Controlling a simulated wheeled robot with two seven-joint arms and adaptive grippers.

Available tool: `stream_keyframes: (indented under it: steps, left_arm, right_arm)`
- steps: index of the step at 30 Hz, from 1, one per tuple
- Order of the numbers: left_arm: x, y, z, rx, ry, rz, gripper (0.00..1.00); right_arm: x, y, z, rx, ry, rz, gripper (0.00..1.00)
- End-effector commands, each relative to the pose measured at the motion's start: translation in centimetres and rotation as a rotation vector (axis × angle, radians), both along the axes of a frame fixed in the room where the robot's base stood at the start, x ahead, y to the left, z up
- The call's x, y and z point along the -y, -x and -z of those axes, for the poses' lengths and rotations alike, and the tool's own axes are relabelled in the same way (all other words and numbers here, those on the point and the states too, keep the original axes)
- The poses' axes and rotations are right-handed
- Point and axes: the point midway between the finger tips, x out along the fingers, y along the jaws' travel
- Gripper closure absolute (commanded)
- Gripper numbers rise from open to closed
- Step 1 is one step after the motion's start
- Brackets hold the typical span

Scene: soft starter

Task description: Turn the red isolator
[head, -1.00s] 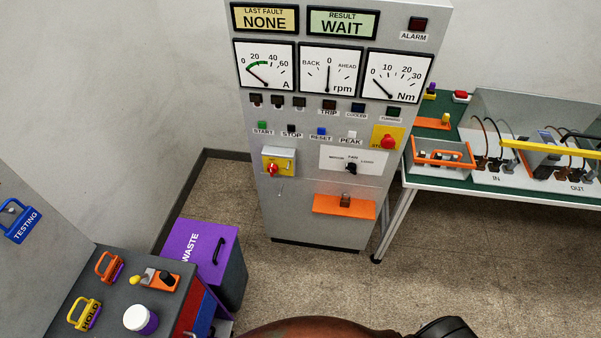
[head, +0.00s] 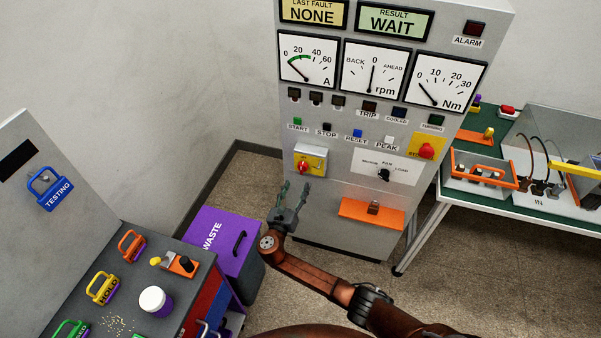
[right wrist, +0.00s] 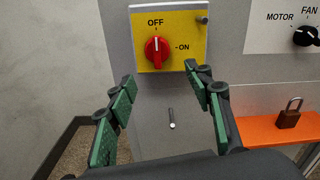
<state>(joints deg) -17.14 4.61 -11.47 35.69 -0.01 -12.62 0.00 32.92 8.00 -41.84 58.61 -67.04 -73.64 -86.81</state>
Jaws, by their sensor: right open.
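The red isolator (head: 304,167) is a rotary knob on a yellow plate on the front of the grey cabinet (head: 330,215). In the right wrist view the isolator (right wrist: 157,50) stands upright, its white mark pointing up at OFF, with ON to its right. My right gripper (head: 294,190) is open and empty, just below the isolator and apart from it. In the right wrist view the green-padded fingers of my right gripper (right wrist: 160,84) are spread wide below the knob. My left gripper is not in view.
A small pin or lever (right wrist: 171,118) hangs below the plate. An orange shelf (head: 372,214) with a padlock (right wrist: 289,113) is to the right. A purple waste bin (head: 238,232) and a grey bench (head: 190,285) stand left. A green-topped table (head: 444,186) is at right.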

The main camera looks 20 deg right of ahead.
Motion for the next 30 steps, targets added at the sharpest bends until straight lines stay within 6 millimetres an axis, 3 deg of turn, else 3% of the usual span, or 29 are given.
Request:
stream_keyframes:
  steps: [3, 18, 30]
  left_arm:
    - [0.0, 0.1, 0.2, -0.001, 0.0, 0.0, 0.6]
    - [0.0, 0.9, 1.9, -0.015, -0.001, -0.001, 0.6]
    - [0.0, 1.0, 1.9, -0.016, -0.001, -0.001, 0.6]
  right_arm:
    - [0.0, -0.7, -1.2, 0.014, 0.034, 0.0, 0.53]
    - [3.7, -6.2, -1.1, 0.013, 0.032, 0.001, 0.53]
    - [4.0, -6.6, -1.2, 0.012, 0.03, 0.0, 0.56]
